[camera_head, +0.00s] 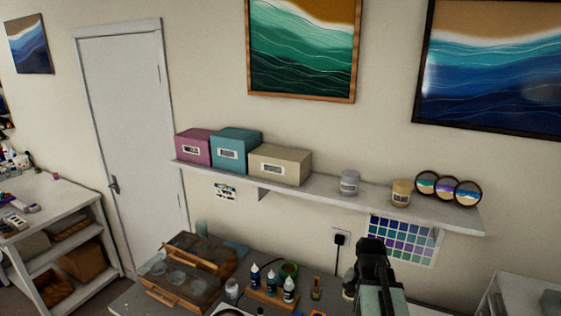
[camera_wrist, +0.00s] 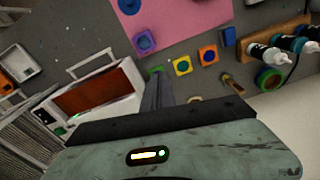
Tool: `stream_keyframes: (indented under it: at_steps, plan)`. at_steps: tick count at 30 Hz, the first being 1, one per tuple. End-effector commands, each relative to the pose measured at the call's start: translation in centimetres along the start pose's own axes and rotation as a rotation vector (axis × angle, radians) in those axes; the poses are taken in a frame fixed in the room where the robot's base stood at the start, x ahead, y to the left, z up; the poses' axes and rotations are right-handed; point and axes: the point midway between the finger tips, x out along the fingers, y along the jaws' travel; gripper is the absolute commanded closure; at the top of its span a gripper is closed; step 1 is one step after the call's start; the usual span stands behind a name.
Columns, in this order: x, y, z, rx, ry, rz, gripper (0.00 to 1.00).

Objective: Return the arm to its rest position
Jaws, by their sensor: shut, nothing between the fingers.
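My gripper (camera_head: 371,250) shows in the head view at the lower right, dark and raised in front of the workbench, with my grey-green arm below it. In the wrist view its narrow grey fingers (camera_wrist: 157,93) are together and hold nothing. They point over the grey bench top, between a white-framed tray with a brown panel (camera_wrist: 98,95) and several coloured square pieces. The rest position itself is not marked in either view.
A wall shelf (camera_head: 330,194) with boxes, jars and round coasters runs behind my gripper. The wrist view shows a pink mat (camera_wrist: 190,30).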

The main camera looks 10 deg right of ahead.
Motion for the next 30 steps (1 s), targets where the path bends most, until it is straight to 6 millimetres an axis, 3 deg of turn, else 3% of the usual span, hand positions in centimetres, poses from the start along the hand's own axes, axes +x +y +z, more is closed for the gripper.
stream_keyframes:
  at_steps: [1, 3, 11, 13, 24, 27, 30]
  plan:
    - [0.0, -3.0, 1.9, -0.124, 0.002, -0.004, 1.0]
    - [-0.1, -6.4, 4.2, -0.286, 0.005, -0.009, 1.0]
    - [-0.3, -15.8, 13.0, -0.793, 0.02, -0.027, 1.0]
    - [2.7, -15.8, 13.4, -0.815, 0.016, -0.025, 1.0]
    - [14.9, -14.4, 14.8, -0.807, -0.026, -0.007, 1.0]
    - [17.7, -14.1, 15.2, -0.807, -0.037, -0.003, 1.0]
    - [18.8, -13.9, 15.5, -0.807, -0.044, 0.001, 1.0]
